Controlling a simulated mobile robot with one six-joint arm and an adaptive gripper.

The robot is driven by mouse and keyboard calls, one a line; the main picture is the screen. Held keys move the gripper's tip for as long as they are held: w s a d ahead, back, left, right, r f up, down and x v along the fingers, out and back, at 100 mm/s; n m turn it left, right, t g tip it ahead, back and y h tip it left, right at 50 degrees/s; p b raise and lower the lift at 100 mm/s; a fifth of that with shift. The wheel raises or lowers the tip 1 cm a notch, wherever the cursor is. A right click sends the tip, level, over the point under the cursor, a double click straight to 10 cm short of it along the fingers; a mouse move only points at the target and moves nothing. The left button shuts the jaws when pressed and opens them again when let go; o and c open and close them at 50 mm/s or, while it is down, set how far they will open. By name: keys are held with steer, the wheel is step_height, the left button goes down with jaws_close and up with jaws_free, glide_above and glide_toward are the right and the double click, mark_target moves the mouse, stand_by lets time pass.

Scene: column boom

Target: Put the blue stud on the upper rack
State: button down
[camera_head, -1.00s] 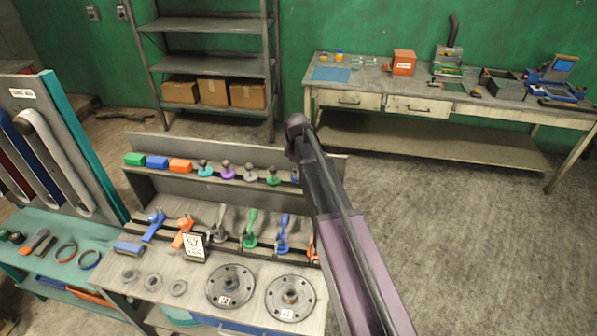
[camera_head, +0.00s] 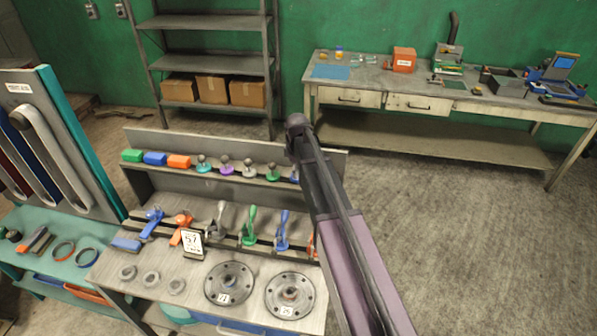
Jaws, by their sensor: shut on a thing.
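The upper rack (camera_head: 240,180) is the raised ledge at the back of the grey bench. On it stand green, blue and orange blocks, then small knob-topped studs: teal (camera_head: 203,165), purple (camera_head: 225,167), grey (camera_head: 249,169) and green (camera_head: 272,173). A bluish piece (camera_head: 294,175) at the right of this row is mostly hidden by my arm, and I cannot tell if it is the blue stud. My arm reaches up from the lower right across the bench's right end. My gripper is hidden, and so is anything in it.
The lower row holds several coloured handles, among them a blue one (camera_head: 282,230) and a grey one (camera_head: 219,218). Two round flanges (camera_head: 230,284) and several rings lie in front. A tool panel (camera_head: 45,130) rises at left. Open floor (camera_head: 460,230) lies right of my arm.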

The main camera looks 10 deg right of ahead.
steer(key=shift+f+b, duration=0.6)
steer(key=shift+f, duration=0.1)
steer(key=c, duration=0.7)
jaws_free()
steer(key=shift+r, duration=0.15)
steer(key=shift+r+p, duration=3.7)
steer(key=shift+p, duration=0.1)
steer(key=o, duration=0.5)
steer(key=shift+o, duration=0.2)
